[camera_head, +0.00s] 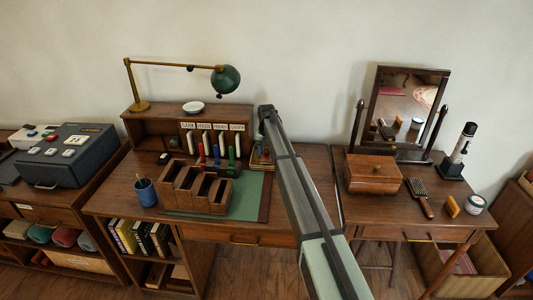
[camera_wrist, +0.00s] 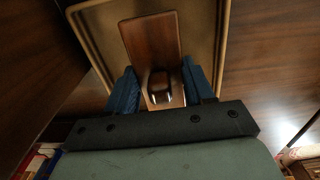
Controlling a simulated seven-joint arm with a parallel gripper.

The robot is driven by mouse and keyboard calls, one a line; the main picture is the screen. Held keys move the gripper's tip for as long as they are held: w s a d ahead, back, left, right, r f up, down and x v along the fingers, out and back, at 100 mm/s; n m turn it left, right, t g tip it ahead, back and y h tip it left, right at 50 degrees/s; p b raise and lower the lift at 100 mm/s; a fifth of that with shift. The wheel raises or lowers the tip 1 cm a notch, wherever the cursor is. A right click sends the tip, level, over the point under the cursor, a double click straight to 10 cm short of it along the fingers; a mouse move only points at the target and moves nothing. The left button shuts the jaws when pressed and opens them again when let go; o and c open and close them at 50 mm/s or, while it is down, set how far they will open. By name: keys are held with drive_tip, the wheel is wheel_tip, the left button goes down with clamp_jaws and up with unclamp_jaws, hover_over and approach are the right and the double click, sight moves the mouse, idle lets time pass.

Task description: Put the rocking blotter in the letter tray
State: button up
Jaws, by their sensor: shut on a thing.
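My gripper (camera_wrist: 159,90) has its two blue fingers shut on the rocking blotter (camera_wrist: 150,40), a brown wooden block with a dark knob between the fingers. In the wrist view the blotter lies over the tan floor of a shallow wood-rimmed tray, which looks like the letter tray (camera_wrist: 204,30). I cannot tell whether the blotter touches the tray floor. In the head view my arm reaches over the desk towards the wall, and it hides the fingers and the blotter. Part of a small wooden tray (camera_head: 260,166) shows left of my arm.
A rack with labelled slots and coloured handles (camera_head: 217,146) stands left of my arm. A wooden sorter (camera_head: 195,188) sits on the green desk mat (camera_head: 249,195). A green lamp (camera_head: 225,79) stands behind. A mirror (camera_head: 408,100) and a wooden box (camera_head: 372,174) stand on the right.

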sight(267, 148)
drive_tip(key=shift+f, duration=0.15)
drive_tip(key=o, duration=1.1)
wheel_tip(267, 148, up, 12)
drive_tip(key=shift+r, duration=0.2)
